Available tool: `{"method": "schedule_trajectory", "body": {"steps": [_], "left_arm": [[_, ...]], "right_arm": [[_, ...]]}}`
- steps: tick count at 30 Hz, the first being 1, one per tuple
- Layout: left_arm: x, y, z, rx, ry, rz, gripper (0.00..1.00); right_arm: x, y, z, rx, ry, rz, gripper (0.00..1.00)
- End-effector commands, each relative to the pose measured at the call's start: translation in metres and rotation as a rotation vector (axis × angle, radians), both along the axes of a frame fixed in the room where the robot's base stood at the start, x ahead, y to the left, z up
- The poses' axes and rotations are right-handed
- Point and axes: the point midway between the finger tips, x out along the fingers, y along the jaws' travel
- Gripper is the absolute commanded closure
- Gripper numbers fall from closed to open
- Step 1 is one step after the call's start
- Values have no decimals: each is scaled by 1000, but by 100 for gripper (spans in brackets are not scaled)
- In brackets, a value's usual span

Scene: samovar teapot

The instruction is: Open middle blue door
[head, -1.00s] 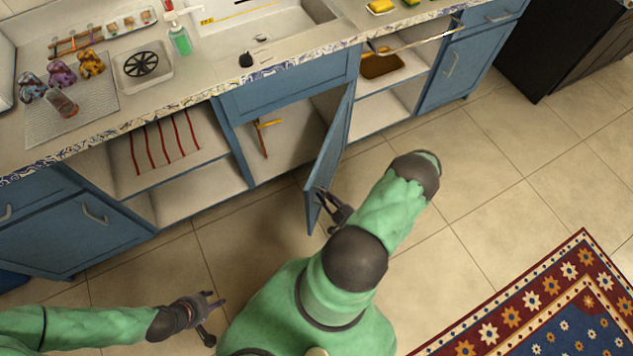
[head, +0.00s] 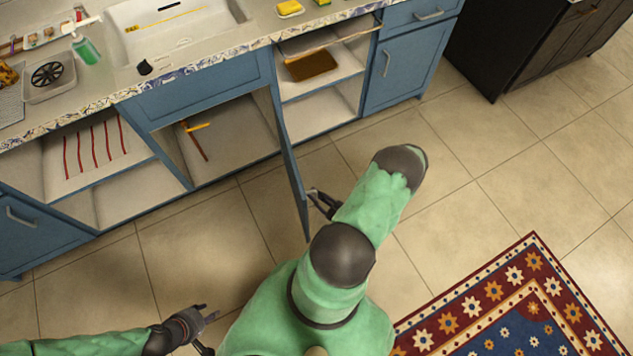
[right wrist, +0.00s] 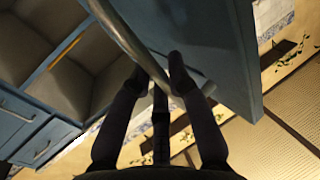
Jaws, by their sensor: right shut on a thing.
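The middle blue door (head: 291,165) stands open, swung well out from the cabinet and seen nearly edge-on in the head view. Its blue panel (right wrist: 205,45) fills the upper middle of the right wrist view. My right gripper (head: 314,198) is at the door's outer end, on its right side. In the right wrist view its fingers (right wrist: 162,72) are shut on the metal door handle (right wrist: 130,40). My left gripper (head: 207,330) is open and empty, low over the floor left of the door.
The opened cabinet (head: 220,140) holds a thin red and yellow item (head: 195,135). Open shelves (head: 315,105) lie to its right, with a brown tray (head: 311,64). A patterned rug (head: 480,300) lies at lower right. The floor around the door is clear.

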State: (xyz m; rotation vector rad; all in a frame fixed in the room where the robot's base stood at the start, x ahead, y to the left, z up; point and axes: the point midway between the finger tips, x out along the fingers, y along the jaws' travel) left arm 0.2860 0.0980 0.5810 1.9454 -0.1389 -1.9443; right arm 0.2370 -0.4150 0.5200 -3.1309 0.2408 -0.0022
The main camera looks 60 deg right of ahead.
Motion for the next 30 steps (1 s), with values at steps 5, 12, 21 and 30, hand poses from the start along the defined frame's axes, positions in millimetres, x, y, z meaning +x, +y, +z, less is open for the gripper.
{"method": "schedule_trajectory", "body": {"steps": [5, 12, 21, 30], "left_arm": [[0, 0, 0, 0, -1, 0, 60], [0, 0, 0, 0, -1, 0, 60], [0, 0, 0, 0, 0, 0, 60], [0, 0, 0, 0, 0, 0, 60]], "right_arm": [[1, -3, 0, -3, 1, -1, 100], [1, -4, 0, -6, 2, -2, 100], [1, -4, 0, -6, 1, -2, 57], [0, -3, 0, -3, 0, -2, 57]]}}
